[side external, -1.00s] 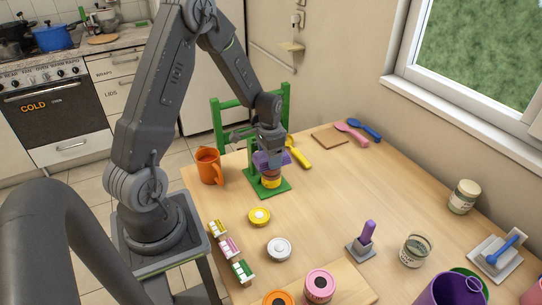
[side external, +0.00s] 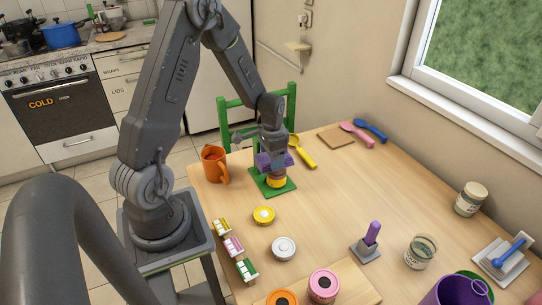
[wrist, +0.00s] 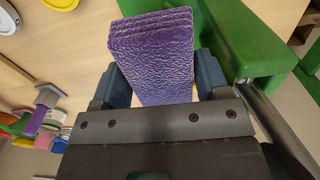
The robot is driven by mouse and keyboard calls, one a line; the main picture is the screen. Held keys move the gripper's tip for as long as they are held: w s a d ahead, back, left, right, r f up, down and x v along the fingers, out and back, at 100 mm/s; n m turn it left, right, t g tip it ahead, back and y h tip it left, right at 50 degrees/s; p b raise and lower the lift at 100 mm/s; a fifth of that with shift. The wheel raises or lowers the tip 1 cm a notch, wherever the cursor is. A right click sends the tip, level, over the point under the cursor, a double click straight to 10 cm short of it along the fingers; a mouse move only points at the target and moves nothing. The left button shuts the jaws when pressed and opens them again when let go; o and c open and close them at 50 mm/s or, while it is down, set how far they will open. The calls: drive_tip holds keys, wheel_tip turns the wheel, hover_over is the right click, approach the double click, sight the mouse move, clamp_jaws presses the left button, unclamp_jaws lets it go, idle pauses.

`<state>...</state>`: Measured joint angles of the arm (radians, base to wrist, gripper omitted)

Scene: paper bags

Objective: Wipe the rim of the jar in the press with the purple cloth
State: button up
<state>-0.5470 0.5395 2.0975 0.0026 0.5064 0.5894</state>
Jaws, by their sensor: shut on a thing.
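The purple cloth (side external: 265,163) is a folded, textured pad. In the wrist view the cloth (wrist: 152,50) is clamped between the two fingers of my gripper (wrist: 160,88). In the side view my gripper (side external: 273,153) points down over the green press (side external: 261,188). The jar (side external: 277,182) in the press shows only as a yellow band below the cloth. The cloth and gripper hide its rim, so I cannot tell whether the cloth touches it. In the wrist view, green parts of the press (wrist: 243,38) stand just right of the gripper.
An orange mug (side external: 214,165) stands left of the press. A yellow spoon (side external: 303,152) lies close behind it to the right. A yellow lid (side external: 264,215) and a white lid (side external: 284,248) lie in front.

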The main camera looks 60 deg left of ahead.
drive_tip(key=shift+w+d, duration=0.25)
drive_tip(key=shift+r, duration=4)
